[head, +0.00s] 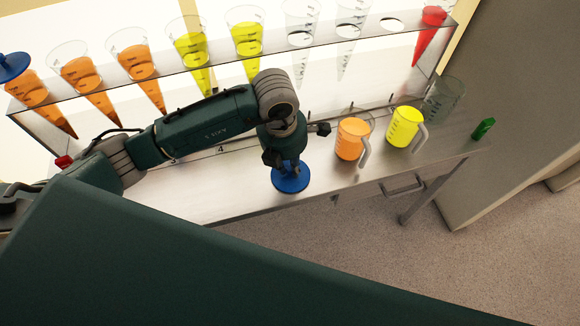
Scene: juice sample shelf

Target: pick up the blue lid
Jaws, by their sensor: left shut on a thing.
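A round blue lid (292,183) is at the front edge of the metal bench, in the middle of the head view. My left gripper (288,166) points down onto its centre and is shut on it; the fingers partly cover the lid. I cannot tell whether the lid touches the bench or is just above it. A second blue lid (14,66) sits on the leftmost orange cone at the far left. My right gripper is not in view.
A rack (290,62) holds several cones with orange, yellow, clear and red contents behind my arm. An orange jug (349,146), a yellow jug (401,131), an empty grey jug (443,99) and a green object (483,128) stand to the right on the bench (240,197).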

